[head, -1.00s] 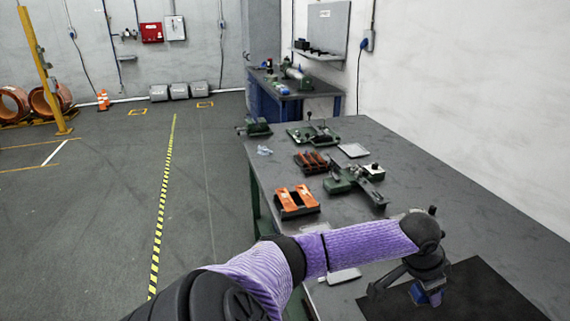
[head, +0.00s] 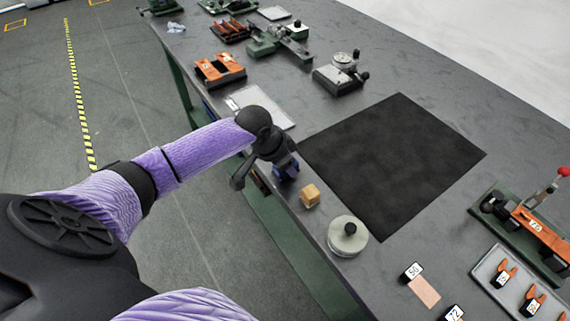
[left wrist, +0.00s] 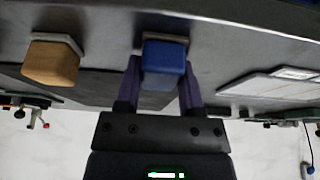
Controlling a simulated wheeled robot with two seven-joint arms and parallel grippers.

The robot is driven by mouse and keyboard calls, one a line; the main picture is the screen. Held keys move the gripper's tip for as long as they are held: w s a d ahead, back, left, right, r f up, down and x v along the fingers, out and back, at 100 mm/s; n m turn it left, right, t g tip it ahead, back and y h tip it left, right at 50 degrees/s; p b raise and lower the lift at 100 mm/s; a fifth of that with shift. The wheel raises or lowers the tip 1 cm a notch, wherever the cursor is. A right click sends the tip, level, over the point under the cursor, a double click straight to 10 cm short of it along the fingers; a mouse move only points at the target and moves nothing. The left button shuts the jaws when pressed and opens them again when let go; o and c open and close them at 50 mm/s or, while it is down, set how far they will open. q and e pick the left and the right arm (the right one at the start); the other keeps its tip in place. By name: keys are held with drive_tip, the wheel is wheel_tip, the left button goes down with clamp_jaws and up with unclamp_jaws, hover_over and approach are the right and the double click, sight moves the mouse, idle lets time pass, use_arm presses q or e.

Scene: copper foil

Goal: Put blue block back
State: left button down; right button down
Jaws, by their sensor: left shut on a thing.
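My left gripper (head: 284,163) is at the near left edge of the table, just left of a wooden block (head: 310,195). It is shut on the blue block (head: 288,170), which is partly hidden by the gripper in the head view. In the left wrist view the blue block (left wrist: 164,58) sits between the two fingers, with a grey rim at its far end. I cannot tell whether it touches the table. The wooden block (left wrist: 50,62) stands beside it, apart, with a similar grey rim. My right gripper is not in view.
A black mat (head: 395,160) lies clear on the table (head: 450,110). A round pale weight (head: 347,236) with a black knob stands near the wooden block. A white tray (head: 265,108) lies behind my left gripper. A green-based clamp fixture (head: 525,230) is at right.

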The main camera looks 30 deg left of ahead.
use_arm(q)
drive_tip(key=shift+r, duration=0.1)
drive_tip(key=shift+c, duration=1.1)
unclamp_jaws()
drive_tip(key=p+v, duration=0.5)
drive_tip(key=v, duration=0.7)
